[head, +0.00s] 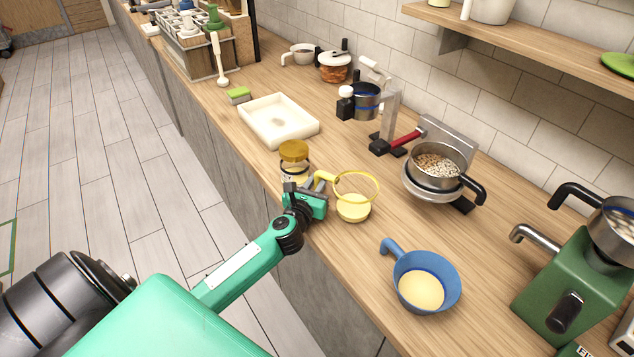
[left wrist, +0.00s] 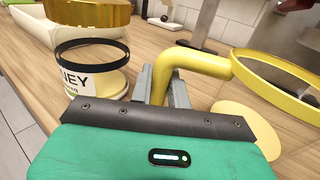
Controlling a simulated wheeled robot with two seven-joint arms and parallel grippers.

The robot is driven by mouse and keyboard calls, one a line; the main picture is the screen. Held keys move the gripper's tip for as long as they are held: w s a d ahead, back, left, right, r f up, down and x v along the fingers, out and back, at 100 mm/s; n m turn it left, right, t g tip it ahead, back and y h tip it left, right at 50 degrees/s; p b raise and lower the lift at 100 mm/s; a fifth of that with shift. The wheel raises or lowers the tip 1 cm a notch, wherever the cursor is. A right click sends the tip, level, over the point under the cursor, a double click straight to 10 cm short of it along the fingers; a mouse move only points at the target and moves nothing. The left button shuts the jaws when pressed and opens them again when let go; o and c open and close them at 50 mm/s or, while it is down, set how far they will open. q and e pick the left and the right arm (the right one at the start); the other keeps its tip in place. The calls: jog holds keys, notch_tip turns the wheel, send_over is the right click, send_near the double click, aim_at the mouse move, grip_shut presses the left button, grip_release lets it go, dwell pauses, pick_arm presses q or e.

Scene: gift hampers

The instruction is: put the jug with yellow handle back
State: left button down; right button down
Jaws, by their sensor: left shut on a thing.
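The jug with yellow handle (head: 356,187) has a clear body with a yellow rim and pale yellow contents. It is upright at the counter's front part, and in the left wrist view its yellow handle (left wrist: 190,62) and rim fill the upper right. My left gripper (head: 313,190) is shut on the handle, with its fingers (left wrist: 158,87) on either side of the handle's end. Whether the jug's base touches the counter is hard to tell. My right gripper is not in view.
A honey jar (head: 293,160) with a gold lid stands close beside my left gripper. A blue jug (head: 427,276) stands to the right, nearer me. A white tray (head: 279,121) lies behind. A pan on a stand (head: 436,170) and a green machine (head: 569,290) stand right. Bare counter lies between.

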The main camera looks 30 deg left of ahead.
pick_arm(q)
jog(key=c, duration=1.7)
grip_release()
jog(key=shift+f, duration=0.15)
jog(key=shift+c, duration=0.2)
jog(key=o, duration=0.4)
jog(key=shift+r, duration=0.2)
jog(key=shift+s+f, duration=0.1)
jog(key=shift+s, duration=0.1)
jog(key=s+d+b, duration=0.2)
jog(key=s, duration=0.9)
jog(key=shift+s+d, duration=0.2)
